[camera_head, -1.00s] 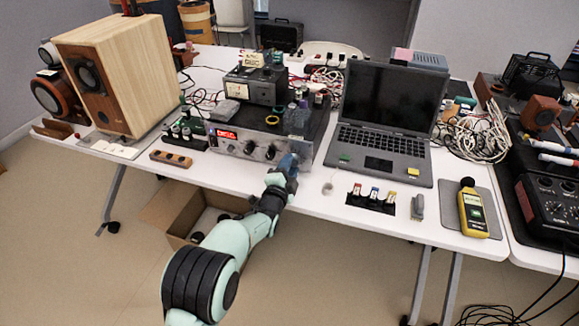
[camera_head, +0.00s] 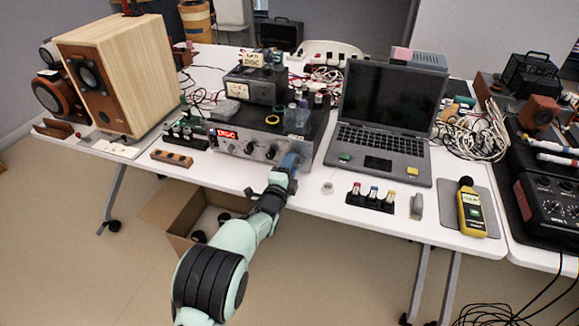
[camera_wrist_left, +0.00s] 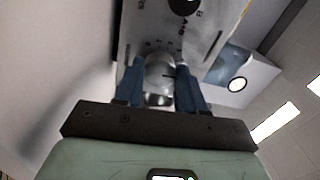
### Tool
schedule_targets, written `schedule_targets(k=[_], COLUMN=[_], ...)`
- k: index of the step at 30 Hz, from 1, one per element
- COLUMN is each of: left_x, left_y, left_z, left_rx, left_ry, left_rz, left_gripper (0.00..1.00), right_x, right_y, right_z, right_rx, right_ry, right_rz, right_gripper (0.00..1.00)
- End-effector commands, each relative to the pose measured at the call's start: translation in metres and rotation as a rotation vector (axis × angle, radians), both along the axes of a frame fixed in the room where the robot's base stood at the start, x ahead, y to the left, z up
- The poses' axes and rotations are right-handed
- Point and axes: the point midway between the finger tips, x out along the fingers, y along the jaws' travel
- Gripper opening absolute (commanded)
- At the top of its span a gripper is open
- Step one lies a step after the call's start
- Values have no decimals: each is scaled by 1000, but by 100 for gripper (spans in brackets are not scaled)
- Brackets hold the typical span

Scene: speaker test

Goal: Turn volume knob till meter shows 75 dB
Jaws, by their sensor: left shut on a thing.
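The silver-faced amplifier (camera_head: 238,148) stands on the white table with a lit red display (camera_head: 227,134) and several dark knobs along its front. My left gripper (camera_head: 289,163) is at the right end of this front panel. In the left wrist view its two blue fingers (camera_wrist_left: 163,85) are shut on the sides of a silver volume knob (camera_wrist_left: 159,72). The gripper hides this knob in the head view. The yellow sound level meter (camera_head: 471,209) lies on a grey mat at the right. Its reading is too small to make out. My right gripper is not in view.
An open laptop (camera_head: 385,150) stands right of the amplifier. A wooden speaker (camera_head: 125,75) stands at the left. A black holder (camera_head: 371,198) with coloured pieces and a wooden block (camera_head: 171,158) are near the front edge. An open cardboard box (camera_head: 165,215) sits under the table.

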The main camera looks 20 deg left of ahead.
Motion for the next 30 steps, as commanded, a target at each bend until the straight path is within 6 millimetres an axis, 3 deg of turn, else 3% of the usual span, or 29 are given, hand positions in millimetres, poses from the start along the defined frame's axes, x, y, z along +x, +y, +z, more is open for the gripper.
schedule_targets(k=[2, 3, 4, 5, 17, 23, 30], left_x=[0, 0, 0, 0, -6, -35, -85], left_y=[0, 0, 0, 0, 0, 1, 3], left_z=[0, 0, 0, 0, 0, 2, 2], left_rx=[-1, -1, -1, -1, -3, -4, -4], left_ry=[1, 1, 1, 1, 2, 3, 3], left_rz=[0, 0, 0, 0, 1, 1, 1], left_gripper=[9, 52, 62, 64, 64, 64, 64], right_x=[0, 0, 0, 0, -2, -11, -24], right_y=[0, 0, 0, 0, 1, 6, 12], right_z=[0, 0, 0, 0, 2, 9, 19], right_rx=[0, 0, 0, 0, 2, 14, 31], right_ry=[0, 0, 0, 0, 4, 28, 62], right_rz=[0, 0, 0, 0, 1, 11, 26], right_gripper=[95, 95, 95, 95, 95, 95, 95])
